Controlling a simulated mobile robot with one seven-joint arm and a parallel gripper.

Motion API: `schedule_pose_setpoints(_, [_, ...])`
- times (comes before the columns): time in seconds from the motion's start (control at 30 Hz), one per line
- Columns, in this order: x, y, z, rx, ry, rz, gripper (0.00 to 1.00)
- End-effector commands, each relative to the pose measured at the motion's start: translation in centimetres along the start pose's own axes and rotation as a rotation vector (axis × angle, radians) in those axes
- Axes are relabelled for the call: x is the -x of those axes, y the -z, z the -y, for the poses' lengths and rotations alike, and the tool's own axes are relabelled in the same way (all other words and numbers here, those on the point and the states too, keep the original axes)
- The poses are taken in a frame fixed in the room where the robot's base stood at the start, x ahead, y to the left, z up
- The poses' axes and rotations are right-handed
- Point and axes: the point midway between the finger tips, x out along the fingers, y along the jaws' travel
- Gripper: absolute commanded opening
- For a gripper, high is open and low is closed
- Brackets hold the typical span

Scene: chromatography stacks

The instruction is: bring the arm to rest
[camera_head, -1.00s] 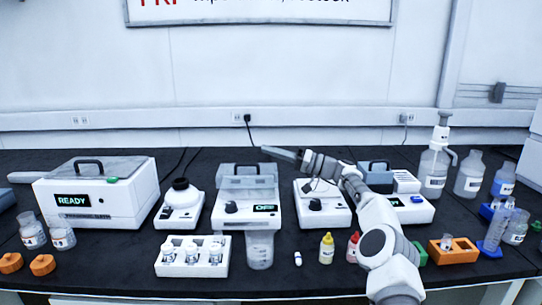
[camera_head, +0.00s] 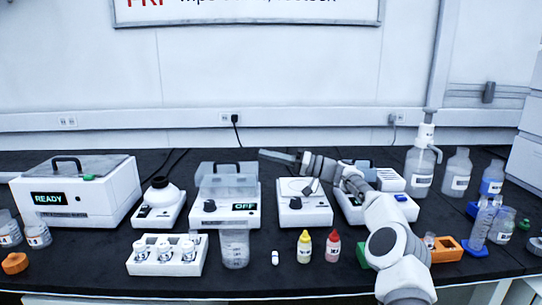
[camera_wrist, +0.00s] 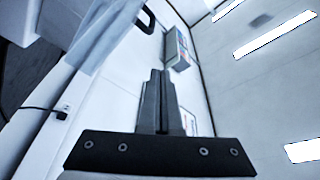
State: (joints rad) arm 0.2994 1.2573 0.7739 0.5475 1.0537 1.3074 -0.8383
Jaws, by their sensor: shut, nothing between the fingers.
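My arm reaches up from the lower right of the head view, over the bench (camera_head: 330,280). My gripper (camera_head: 262,154) points to the left, raised above the back of the bench, near the device marked OFF (camera_head: 227,205). In the wrist view my gripper (camera_wrist: 158,75) shows its two dark fingers side by side, shut with nothing between them. The gripper touches no object that I can see. My forearm hides part of a white device with a blue button (camera_head: 402,198) behind it.
A white device marked READY (camera_head: 100,200) stands at left. A white vial rack (camera_head: 140,262), a beaker (camera_head: 235,250), and yellow (camera_head: 304,246) and red (camera_head: 333,246) bottles stand in front. Clear bottles (camera_head: 456,172) and an orange block (camera_head: 447,251) are at right.

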Motion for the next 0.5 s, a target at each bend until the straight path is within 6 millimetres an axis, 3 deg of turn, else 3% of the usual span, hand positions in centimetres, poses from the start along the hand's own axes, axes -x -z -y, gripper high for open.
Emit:
schedule_pose_setpoints(0.23, [-6.0,-4.2,5.1,-0.015,-0.135,0.245,0.00])
schedule_pose_setpoints(0.4, [-8.0,-8.1,8.1,-0.019,-0.285,0.407,0.00])
schedule_pose_setpoints(0.5, [-8.2,-10.3,9.7,-0.016,-0.384,0.485,0.00])
